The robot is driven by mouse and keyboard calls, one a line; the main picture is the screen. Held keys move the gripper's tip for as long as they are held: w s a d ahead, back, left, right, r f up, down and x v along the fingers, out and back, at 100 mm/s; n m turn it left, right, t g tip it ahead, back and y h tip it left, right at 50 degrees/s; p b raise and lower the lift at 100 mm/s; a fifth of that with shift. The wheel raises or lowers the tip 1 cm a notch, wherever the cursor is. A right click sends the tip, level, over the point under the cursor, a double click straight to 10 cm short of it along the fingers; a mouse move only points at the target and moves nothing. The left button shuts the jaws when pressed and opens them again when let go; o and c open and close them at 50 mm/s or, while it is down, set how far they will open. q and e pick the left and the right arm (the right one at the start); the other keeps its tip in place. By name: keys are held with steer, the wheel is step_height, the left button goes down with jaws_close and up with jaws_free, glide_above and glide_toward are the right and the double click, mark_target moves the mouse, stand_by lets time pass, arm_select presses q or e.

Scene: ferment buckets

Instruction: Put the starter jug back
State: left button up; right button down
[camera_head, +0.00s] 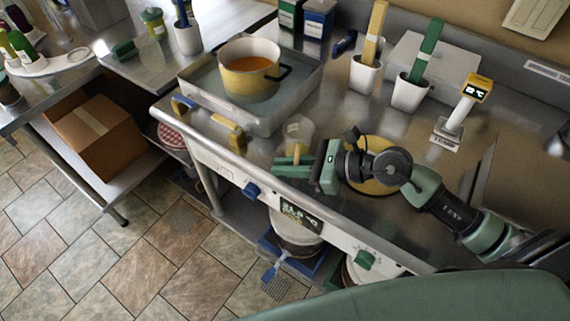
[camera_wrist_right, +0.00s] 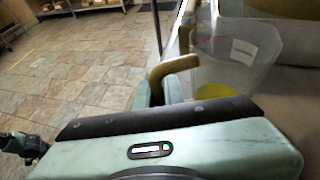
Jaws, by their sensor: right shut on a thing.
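The starter jug (camera_head: 300,130) is a clear, see-through jug with a mustard handle. It is near the front edge of the steel counter, just right of the shallow tray. My right gripper (camera_head: 293,165) is shut on its handle, on the near side of the jug. In the right wrist view the jug (camera_wrist_right: 238,50) appears upright, with a white label and some yellow low inside. Its handle (camera_wrist_right: 172,68) passes between my fingers. I cannot tell whether the jug's base touches the counter. My left gripper is not in view.
A yellow pot (camera_head: 248,80) stands in the steel tray (camera_head: 290,112). A yellow round (camera_head: 372,182) lies under my right forearm. White holders (camera_head: 364,76) with a yellow and a green tool and a thermometer stand (camera_head: 455,115) are behind. Bare counter lies between them.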

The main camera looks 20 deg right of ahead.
steer(key=shift+f, duration=0.15)
steer(key=c, duration=1.5)
jaws_free()
steer(key=b+v, duration=0.2)
steer(key=v, duration=0.8)
steer(key=shift+b, duration=0.4)
steer(key=shift+v, duration=1.05)
